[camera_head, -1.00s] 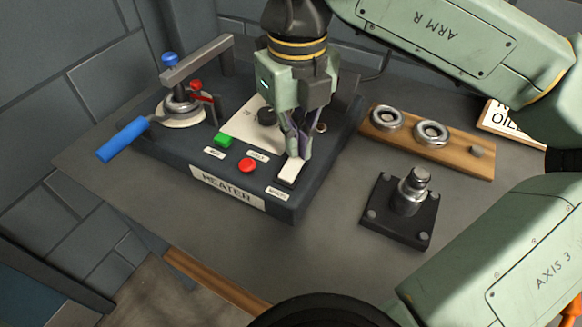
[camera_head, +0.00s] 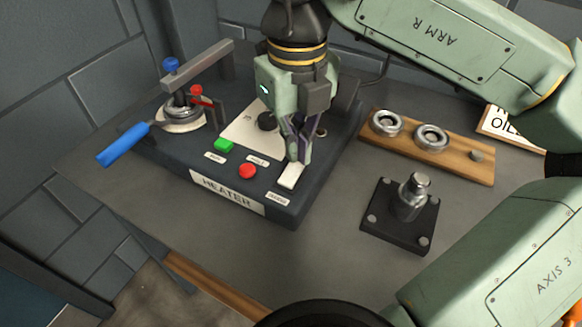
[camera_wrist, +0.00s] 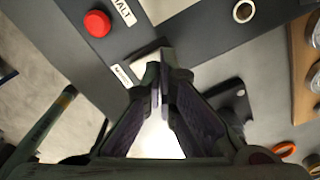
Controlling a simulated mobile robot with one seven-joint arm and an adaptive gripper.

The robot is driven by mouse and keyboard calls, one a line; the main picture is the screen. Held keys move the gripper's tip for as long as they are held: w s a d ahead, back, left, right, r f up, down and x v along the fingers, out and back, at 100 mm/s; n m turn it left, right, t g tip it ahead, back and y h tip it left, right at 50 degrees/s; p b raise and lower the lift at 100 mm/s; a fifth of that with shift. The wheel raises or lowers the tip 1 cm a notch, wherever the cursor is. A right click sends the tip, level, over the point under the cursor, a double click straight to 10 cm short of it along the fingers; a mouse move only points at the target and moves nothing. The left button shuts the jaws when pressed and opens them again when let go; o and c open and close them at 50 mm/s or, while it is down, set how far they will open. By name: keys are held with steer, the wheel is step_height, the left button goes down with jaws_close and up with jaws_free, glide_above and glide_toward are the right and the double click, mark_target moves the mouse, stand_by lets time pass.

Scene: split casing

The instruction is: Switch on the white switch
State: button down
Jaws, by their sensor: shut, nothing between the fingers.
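The white switch (camera_head: 291,176) is a small rocker on the right front of the dark heater box (camera_head: 270,209). My gripper (camera_head: 298,158) is shut and empty, its fingertips down at the far end of the switch. In the wrist view my gripper's fingertips (camera_wrist: 159,75) cover part of the white switch (camera_wrist: 148,57); whether they touch it I cannot tell. A small label lies beside the switch.
A green button (camera_head: 223,145), a red button (camera_head: 247,171) and a black knob (camera_head: 267,121) are nearby on the box. A wooden board with rings (camera_head: 460,156) and a black block with a metal post (camera_head: 399,232) lie right.

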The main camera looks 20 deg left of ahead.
mark_target(295, 166)
steer(key=shift+f+b, duration=1.1)
steer(key=shift+f, duration=0.1)
stand_by(0.6)
steer(key=shift+r+p, duration=2.4)
steer(key=shift+r, duration=1.15)
